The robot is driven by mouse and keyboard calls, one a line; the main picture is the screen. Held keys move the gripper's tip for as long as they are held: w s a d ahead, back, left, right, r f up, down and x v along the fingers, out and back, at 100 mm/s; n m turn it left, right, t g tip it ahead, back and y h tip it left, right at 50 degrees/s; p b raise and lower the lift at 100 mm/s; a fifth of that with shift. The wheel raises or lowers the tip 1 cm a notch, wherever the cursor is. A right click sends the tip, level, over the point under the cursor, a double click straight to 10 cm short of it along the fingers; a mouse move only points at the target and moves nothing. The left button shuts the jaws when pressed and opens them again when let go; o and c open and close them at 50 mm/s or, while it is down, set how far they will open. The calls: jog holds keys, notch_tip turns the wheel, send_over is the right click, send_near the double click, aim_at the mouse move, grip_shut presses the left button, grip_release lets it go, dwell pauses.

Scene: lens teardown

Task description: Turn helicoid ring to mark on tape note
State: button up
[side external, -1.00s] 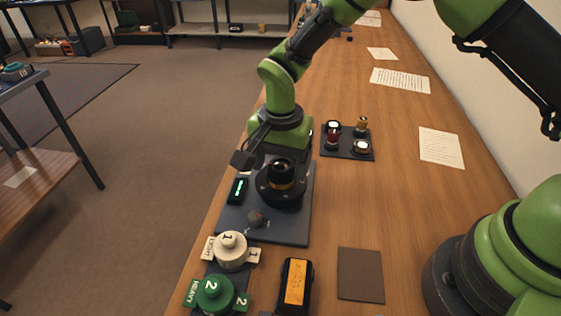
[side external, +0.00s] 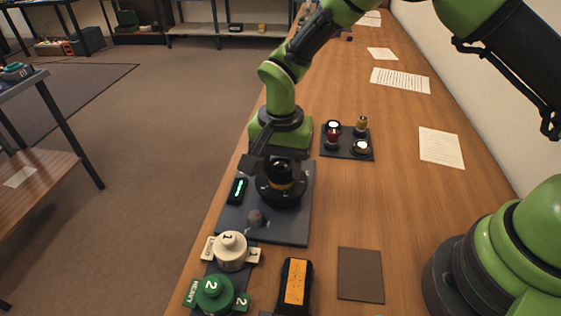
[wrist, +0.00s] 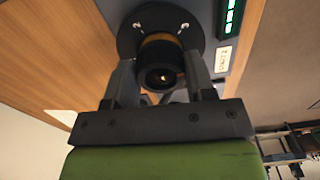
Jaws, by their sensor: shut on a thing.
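The lens (side external: 281,186) stands upright on a round dark base on the dark work plate (side external: 240,222). It has a black barrel and an orange-brown band, which also shows in the wrist view (wrist: 161,37). My gripper (wrist: 162,60) is shut on the helicoid ring of the lens, one finger on each side of the barrel. The exact contact is partly hidden by the fingers. A small white note with writing (wrist: 224,58) lies on the plate to the right of the lens in the wrist view; its writing is too small to read surely.
A display with green lights (side external: 238,190) sits beside the lens. A small tray (side external: 347,154) holds several small parts. White (side external: 231,250) and green (side external: 214,292) numbered weights, a black device with an orange face (side external: 296,282) and a brown pad (side external: 360,275) stand nearer. The right bench is mostly clear.

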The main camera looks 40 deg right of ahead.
jog(key=n, duration=0.5)
jog(key=shift+s+d, duration=0.1)
jog(key=n, duration=0.4)
jog(key=shift+n, duration=0.3)
jog(key=n, duration=0.5)
jog(key=shift+d, duration=0.2)
jog(key=shift+n, duration=2.5)
jog(key=o, duration=0.9)
jog(key=shift+o, duration=0.2)
